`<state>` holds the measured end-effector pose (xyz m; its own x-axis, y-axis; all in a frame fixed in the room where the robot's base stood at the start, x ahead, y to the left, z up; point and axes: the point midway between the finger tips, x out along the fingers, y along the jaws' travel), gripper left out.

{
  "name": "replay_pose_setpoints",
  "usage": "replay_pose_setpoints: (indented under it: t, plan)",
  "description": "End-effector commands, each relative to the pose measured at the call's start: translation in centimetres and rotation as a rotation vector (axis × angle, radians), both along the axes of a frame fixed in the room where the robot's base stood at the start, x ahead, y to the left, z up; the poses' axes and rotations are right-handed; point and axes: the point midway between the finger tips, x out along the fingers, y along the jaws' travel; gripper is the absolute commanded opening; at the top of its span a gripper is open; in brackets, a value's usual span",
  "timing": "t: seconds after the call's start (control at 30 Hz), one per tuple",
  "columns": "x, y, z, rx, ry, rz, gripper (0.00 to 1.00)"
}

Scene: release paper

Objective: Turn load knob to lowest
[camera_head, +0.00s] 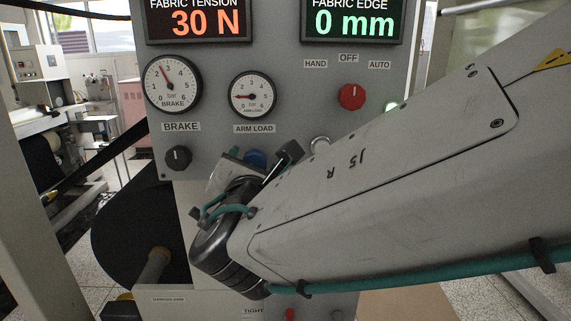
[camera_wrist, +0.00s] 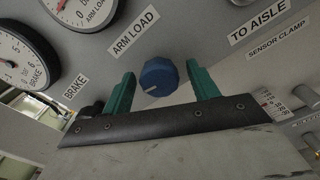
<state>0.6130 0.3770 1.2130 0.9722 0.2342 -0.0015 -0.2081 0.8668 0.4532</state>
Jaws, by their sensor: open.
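The blue load knob (camera_wrist: 158,77) sits on the grey panel under the ARM LOAD label in the wrist view, its pale pointer line turned toward the lower left of that picture. My gripper (camera_wrist: 163,80) has green fingers spread on either side of the knob, with a gap on both sides. It is open and holds nothing. The ARM LOAD gauge (camera_head: 252,95) has its needle pointing left, near the low end of the scale.
A black BRAKE knob (camera_head: 178,157) is left of my gripper, below the BRAKE gauge (camera_head: 172,86). A red selector knob (camera_head: 351,97) is at the upper right. Displays above read 30 N and 0 mm. A dark roll (camera_head: 138,232) is at the lower left.

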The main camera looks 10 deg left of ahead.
Motion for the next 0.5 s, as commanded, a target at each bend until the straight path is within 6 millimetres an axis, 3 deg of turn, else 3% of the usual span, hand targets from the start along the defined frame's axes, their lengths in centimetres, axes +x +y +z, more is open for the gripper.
replay_pose_setpoints:
  t: [0.13,0.3,0.5]
  plan:
    - [-0.02,0.00,0.02,0.000,0.000,0.000,0.59]
    - [-0.03,-0.01,0.02,0.001,0.000,0.000,0.15]
    - [-0.04,-0.01,0.02,-0.004,-0.001,0.000,0.15]
